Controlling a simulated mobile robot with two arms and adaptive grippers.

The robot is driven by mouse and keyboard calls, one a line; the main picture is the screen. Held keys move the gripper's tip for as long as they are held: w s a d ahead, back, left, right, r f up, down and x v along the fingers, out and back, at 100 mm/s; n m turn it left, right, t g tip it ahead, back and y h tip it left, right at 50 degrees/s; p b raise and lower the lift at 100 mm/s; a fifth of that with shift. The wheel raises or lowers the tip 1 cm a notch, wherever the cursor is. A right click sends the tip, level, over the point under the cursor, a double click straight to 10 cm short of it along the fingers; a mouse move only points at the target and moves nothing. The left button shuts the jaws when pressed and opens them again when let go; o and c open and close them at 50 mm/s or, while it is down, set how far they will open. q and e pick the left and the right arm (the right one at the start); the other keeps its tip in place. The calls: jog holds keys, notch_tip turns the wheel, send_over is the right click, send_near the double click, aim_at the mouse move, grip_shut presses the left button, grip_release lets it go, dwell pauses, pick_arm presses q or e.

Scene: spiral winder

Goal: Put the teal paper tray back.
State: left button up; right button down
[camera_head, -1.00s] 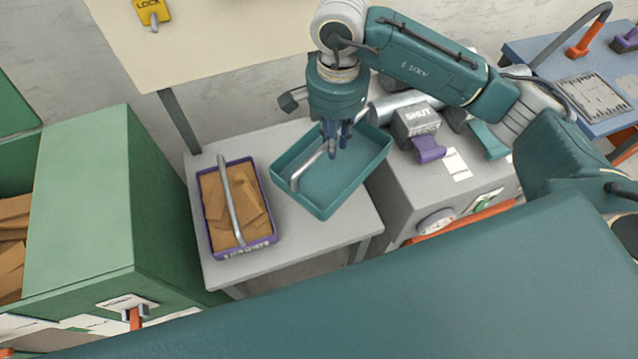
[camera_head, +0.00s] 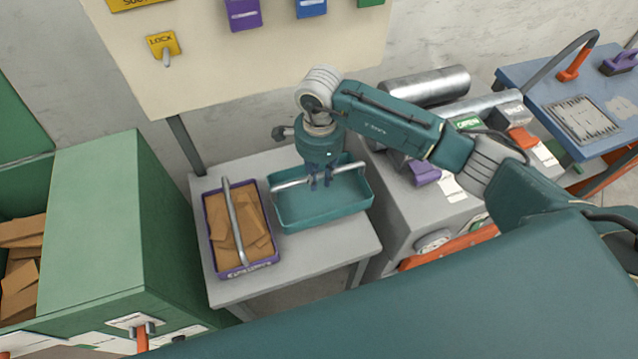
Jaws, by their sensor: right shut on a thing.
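The teal paper tray (camera_head: 318,214) is empty and has a silver bar handle across its top. It is at the right half of the grey side table, beside the purple tray. My right gripper (camera_head: 320,182) is above the teal tray, its fingers shut on the tray's handle. I cannot tell whether the tray's underside touches the table. My left gripper is not in view.
A purple tray (camera_head: 241,269) full of brown paper pieces stands on the left of the grey table (camera_head: 330,256). A green cabinet (camera_head: 95,220) stands at the left. A grey machine (camera_head: 418,212) with a metal roller stands at the right. A tool board (camera_head: 240,75) is behind.

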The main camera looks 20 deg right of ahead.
jog(key=p, duration=0.1)
send_over(319, 198)
notch_tip(319, 198, down, 5)
jog(key=shift+r, duration=0.15)
jog(key=shift+w+f, duration=0.1)
jog(key=shift+f, duration=0.1)
jog(key=shift+f, duration=0.1)
jog(key=shift+f, duration=0.1)
jog(key=c, duration=1.6)
grip_release()
